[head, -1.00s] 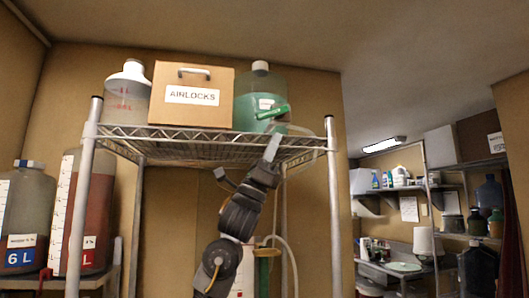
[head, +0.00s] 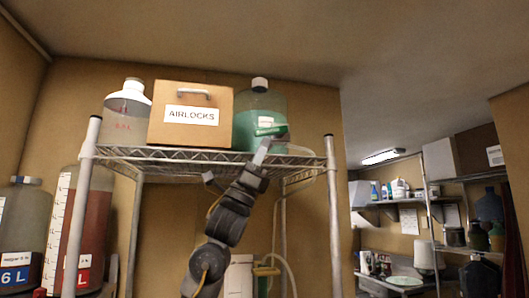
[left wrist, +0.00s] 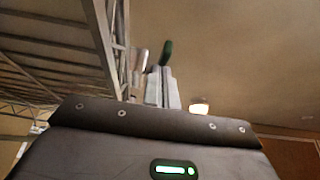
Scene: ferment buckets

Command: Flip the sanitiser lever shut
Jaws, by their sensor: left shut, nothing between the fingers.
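The green sanitiser jug (head: 262,104) with a white cap stands on the top wire shelf, right of the airlocks box. A green lever (head: 268,131) shows low on its front, lying roughly level across it. A dark green piece, likely the lever, stands up beyond the fingers in the left wrist view (left wrist: 167,52). My left gripper (head: 263,147) is shut and empty, reaching up from below at the shelf's front edge, just under the lever. Its closed fingers show in the left wrist view (left wrist: 161,88); whether they touch the lever I cannot tell. My right gripper is not in view.
The airlocks box (head: 190,132) and a clear jug (head: 126,115) share the wire shelf (head: 200,156). A shelf post (head: 333,210) stands right of my arm. A loop of pale tube hangs below the shelf. Open air lies in front of the shelf.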

